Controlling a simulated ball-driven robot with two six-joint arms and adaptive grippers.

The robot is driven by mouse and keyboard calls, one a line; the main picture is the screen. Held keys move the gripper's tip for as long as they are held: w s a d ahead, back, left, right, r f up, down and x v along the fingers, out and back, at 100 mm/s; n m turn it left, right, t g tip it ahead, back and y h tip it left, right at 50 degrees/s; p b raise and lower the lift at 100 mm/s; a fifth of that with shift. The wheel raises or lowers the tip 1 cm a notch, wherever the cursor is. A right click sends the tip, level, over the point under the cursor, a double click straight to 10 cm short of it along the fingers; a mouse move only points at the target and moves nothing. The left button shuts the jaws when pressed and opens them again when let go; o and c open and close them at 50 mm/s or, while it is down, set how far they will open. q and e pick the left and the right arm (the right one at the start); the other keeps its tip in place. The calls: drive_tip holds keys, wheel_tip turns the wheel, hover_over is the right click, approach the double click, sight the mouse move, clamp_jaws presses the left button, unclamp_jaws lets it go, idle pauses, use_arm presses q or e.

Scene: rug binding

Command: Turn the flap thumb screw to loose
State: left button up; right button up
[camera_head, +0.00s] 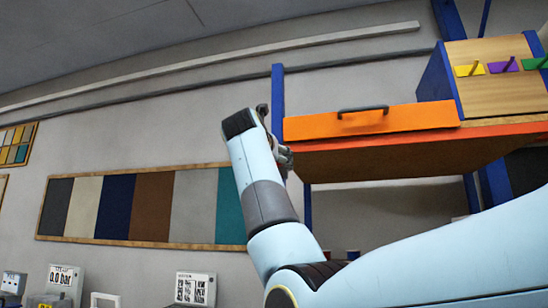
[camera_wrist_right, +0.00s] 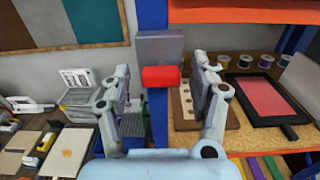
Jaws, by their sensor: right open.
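A red bar-shaped knob (camera_wrist_right: 160,76), which looks like the thumb screw, sits in front of a grey plate (camera_wrist_right: 160,46) at the blue post in the right wrist view. My right gripper (camera_wrist_right: 160,82) is open, with one finger on each side of the knob. Gaps show between the knob and both fingers, so it is not gripped. In the head view my right gripper (camera_head: 284,157) is mostly hidden behind my own wrist, beside the post, and the knob cannot be made out. An orange flap (camera_head: 425,116) with a dark handle (camera_head: 362,110) lies right of it. My left gripper is not in view.
The blue post (camera_head: 278,95) stands at the left end of the orange shelf. In the wrist view, a dark tray with a red inside (camera_wrist_right: 268,99), a holed board (camera_wrist_right: 185,105) and several spools lie right. A bench with tools (camera_wrist_right: 50,145) lies lower left.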

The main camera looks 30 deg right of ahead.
drive_tip(key=shift+d, duration=0.15)
drive_tip(key=c, duration=1.2)
drive_tip(key=shift+o, duration=0.2)
drive_tip(key=shift+n, duration=0.4)
drive_tip(key=n+p, duration=0.3)
drive_tip(key=n, duration=0.7)
drive_tip(key=n+p, duration=0.3)
drive_tip(key=n, duration=0.8)
drive_tip(key=shift+w+f, duration=0.15)
drive_tip(key=shift+f, duration=0.05)
